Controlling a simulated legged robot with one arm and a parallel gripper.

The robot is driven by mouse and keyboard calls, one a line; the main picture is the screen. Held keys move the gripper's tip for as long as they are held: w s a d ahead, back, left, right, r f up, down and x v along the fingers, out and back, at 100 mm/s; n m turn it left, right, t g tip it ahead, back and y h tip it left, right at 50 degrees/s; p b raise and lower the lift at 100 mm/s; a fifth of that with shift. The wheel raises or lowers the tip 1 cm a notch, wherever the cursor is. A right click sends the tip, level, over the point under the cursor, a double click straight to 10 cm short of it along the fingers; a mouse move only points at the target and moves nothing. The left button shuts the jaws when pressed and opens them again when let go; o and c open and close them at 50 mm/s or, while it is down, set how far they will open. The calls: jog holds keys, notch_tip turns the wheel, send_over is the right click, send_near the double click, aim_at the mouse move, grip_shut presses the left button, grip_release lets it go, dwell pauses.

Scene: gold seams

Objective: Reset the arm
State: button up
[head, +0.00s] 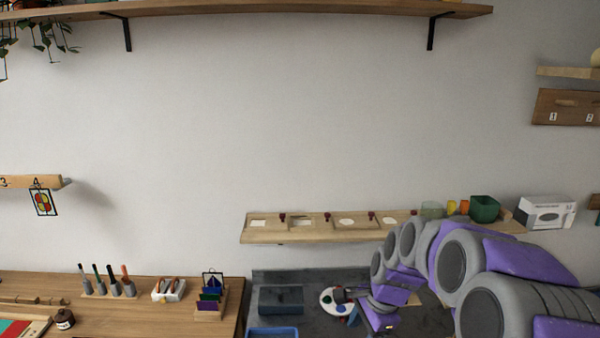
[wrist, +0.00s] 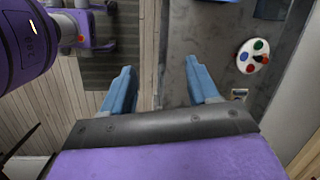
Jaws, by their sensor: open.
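My purple and grey arm reaches in from the right in the head view, and its gripper end is low over the dark worktop, where the fingers are hard to make out. In the wrist view my gripper (wrist: 160,88) has two blue fingers spread wide apart. Nothing is between them. Below the fingers show the wooden floor and the edge of the dark worktop (wrist: 205,45). A white round palette (wrist: 252,56) with coloured spots lies on the worktop, right of the fingers and apart from them. The palette (head: 328,302) also shows in the head view, left of my gripper.
A wooden ledge (head: 300,236) with several pegs and cards runs along the wall behind my arm. A green bin (head: 485,209) and white box (head: 546,212) stand at its right. A grey box (head: 281,299) and blue tray (head: 272,333) sit left of the palette. A wooden table (head: 140,318) holds tools.

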jog(key=s+n+g+h, duration=0.1)
jog(key=s+n, duration=0.6)
jog(key=s, duration=0.9)
jog(key=s+r+n+g+h, duration=0.1)
jog(key=s+n, duration=0.6)
jog(key=s, duration=1)
jog(key=shift+d+n+g+h, duration=0.2)
jog(key=shift+n+g+h, duration=0.1)
jog(key=shift+g, duration=0.2)
